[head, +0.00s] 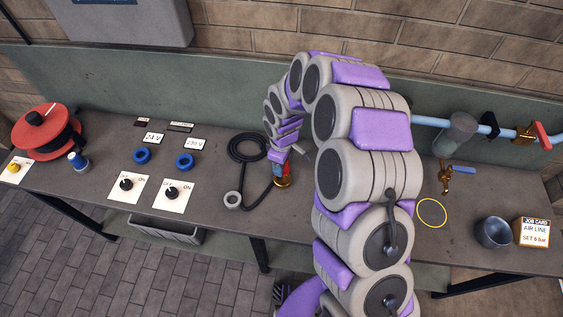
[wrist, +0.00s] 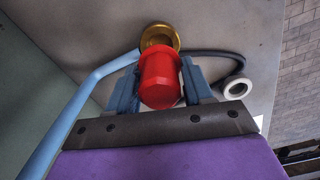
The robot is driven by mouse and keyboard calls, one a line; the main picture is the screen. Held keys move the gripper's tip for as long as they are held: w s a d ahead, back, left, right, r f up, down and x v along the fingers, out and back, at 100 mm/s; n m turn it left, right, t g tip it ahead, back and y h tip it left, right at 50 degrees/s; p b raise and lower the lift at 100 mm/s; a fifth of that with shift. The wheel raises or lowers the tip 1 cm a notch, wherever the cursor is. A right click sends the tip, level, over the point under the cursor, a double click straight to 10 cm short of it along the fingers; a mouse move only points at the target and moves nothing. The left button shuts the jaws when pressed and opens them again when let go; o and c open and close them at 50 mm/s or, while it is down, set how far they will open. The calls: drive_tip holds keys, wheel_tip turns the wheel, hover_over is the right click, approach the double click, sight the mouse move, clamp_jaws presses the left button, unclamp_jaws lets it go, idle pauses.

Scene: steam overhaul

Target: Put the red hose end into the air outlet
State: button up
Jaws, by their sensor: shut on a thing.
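My gripper (head: 281,170) is low over the middle of the bench, pointing down. In the wrist view its two blue-grey fingers (wrist: 160,85) are shut on the red hose end (wrist: 161,78), one on each side. A round brass fitting (wrist: 160,37), apparently the air outlet, lies just beyond the red end and in line with it. A little brass also shows under the gripper in the head view (head: 283,184). I cannot tell whether the red end touches the brass or is inside it. A black hose (wrist: 215,57) runs from beside the brass fitting to a pale ring.
The black hose coil (head: 247,147) and a pale ring (head: 232,199) lie left of my gripper. A light blue pipe (wrist: 75,105) runs close by on the left in the wrist view. A brass tap (head: 445,178), yellow ring (head: 432,212) and metal cup (head: 494,232) are at right.

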drive_tip(key=shift+f+b, duration=0.4)
drive_tip(key=shift+f, duration=2.4)
drive_tip(key=o, duration=1.3)
drive_tip(key=shift+c, duration=0.2)
drive_tip(key=shift+r, duration=0.1)
wheel_tip(320, 180, up, 16)
drive_tip(key=shift+w+a+r+p, duration=0.1)
drive_tip(key=shift+p, duration=0.35)
drive_tip(key=shift+r, duration=0.55)
drive_tip(key=s+d+r+m+b, duration=0.3)
drive_tip(key=s+d+r+m, duration=0.35)
drive_tip(key=s+d, duration=0.6)
drive_tip(key=s+d+m+g+b, duration=0.1)
drive_tip(key=s+d+m, duration=0.2)
drive_tip(key=s, duration=0.7)
drive_tip(key=s+d+m+b, duration=0.2)
drive_tip(key=s+d+m, duration=0.1)
drive_tip(key=s, duration=0.7)
drive_tip(key=shift+s+r+m+g, duration=0.2)
drive_tip(key=shift+m+g, duration=0.2)
drive_tip(key=shift+m, duration=0.35)
